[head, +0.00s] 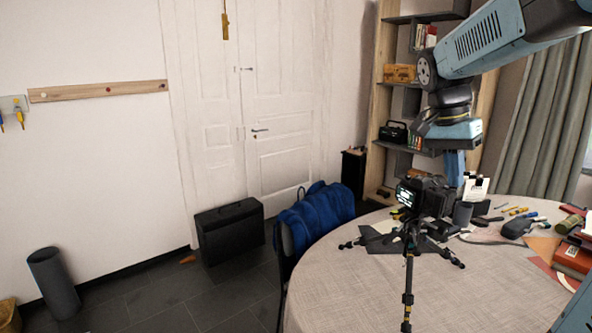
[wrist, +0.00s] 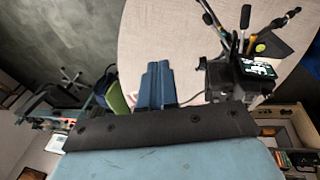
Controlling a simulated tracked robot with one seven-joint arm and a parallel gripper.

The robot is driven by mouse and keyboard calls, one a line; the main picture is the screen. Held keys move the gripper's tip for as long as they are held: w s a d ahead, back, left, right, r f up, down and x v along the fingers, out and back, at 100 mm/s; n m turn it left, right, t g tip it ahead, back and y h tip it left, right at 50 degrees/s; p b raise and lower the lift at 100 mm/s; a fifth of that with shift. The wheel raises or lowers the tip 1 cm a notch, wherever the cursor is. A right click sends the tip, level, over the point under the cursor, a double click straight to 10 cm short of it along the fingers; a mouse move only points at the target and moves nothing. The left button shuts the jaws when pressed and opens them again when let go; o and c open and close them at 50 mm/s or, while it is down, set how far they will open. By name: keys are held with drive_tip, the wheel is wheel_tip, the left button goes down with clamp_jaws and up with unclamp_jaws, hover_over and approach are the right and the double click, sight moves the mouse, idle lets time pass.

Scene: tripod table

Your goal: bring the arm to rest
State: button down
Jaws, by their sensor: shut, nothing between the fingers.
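My gripper (head: 455,178) hangs from my blue-grey arm at the upper right of the head view, above the round table (head: 350,285). Its blue fingers point down, close behind a black camera (head: 428,197) on a small tripod (head: 408,262). In the wrist view the fingers (wrist: 154,66) lie together with nothing between them. There the camera (wrist: 240,80) and its tripod are to the right of the fingers, apart from them. The camera's screen is lit. In the head view the camera partly covers the area below the fingertips.
A blue jacket (head: 315,215) hangs over a chair at the left edge. A shelf (head: 384,110) stands behind. The table's front is clear.

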drive_tip(key=s+a+f+n+t+y, duration=0.1)
drive_tip(key=s+a+f+n+t, duration=0.1)
drive_tip(key=s+a+n+t, duration=0.1)
drive_tip(key=s+a+f+n+t+y, duration=0.1)
drive_tip(key=s+a+n, duration=0.4)
drive_tip(key=s, duration=0.5)
drive_tip(key=f+n+t, duration=0.1)
drive_tip(key=n+t, duration=0.1)
drive_tip(key=shift+a+f+n+t+y, duration=0.2)
drive_tip(key=shift+f+n+t+y, duration=0.1)
drive_tip(key=shift+n, duration=0.1)
